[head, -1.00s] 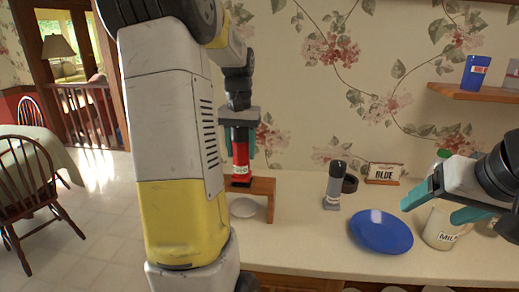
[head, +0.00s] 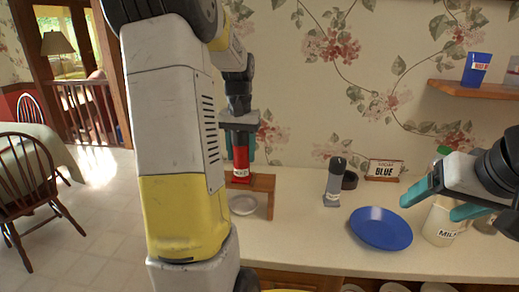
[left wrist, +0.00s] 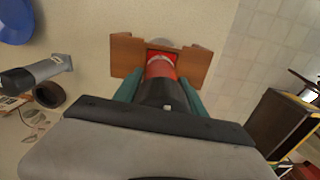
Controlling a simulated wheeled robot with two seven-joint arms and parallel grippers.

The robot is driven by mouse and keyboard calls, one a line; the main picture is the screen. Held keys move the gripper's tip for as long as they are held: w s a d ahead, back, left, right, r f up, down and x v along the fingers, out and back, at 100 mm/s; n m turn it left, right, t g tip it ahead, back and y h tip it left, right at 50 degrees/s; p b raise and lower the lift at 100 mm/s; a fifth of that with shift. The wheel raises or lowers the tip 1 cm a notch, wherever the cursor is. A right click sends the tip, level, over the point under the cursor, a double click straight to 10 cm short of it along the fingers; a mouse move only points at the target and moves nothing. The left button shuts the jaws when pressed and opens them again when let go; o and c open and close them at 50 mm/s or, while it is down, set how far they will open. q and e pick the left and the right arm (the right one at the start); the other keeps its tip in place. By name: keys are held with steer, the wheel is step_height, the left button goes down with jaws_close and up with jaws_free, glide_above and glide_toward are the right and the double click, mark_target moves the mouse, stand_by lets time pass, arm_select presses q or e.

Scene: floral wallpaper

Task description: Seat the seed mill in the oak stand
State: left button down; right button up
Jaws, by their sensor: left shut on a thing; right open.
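The red mill (head: 240,160), with a dark top and a white label, is upright in my left gripper (head: 239,148), which is shut on it. It is at the oak stand (head: 264,184), a small wooden bench at the left end of the counter. In the left wrist view the mill (left wrist: 161,68) points into the notch of the stand (left wrist: 126,55). Its black foot no longer shows above the stand top; I cannot tell whether it is fully seated. My right gripper (head: 432,200) is open and empty over the counter's right side.
A white dish (head: 243,205) lies under the stand. A grey mill (head: 334,182) stands right of it, by a sign reading BLUE (head: 383,170). A blue plate (head: 381,229) and a MILK container (head: 442,223) are further right. A shelf (head: 478,90) holds a blue cup (head: 476,69).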

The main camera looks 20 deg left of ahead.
arm_select(q)
steer(key=shift+f, duration=0.1)
steer(key=c, duration=0.6)
jaws_free()
step_height(320, 180, up, 8)
steer(key=shift+f, duration=0.15)
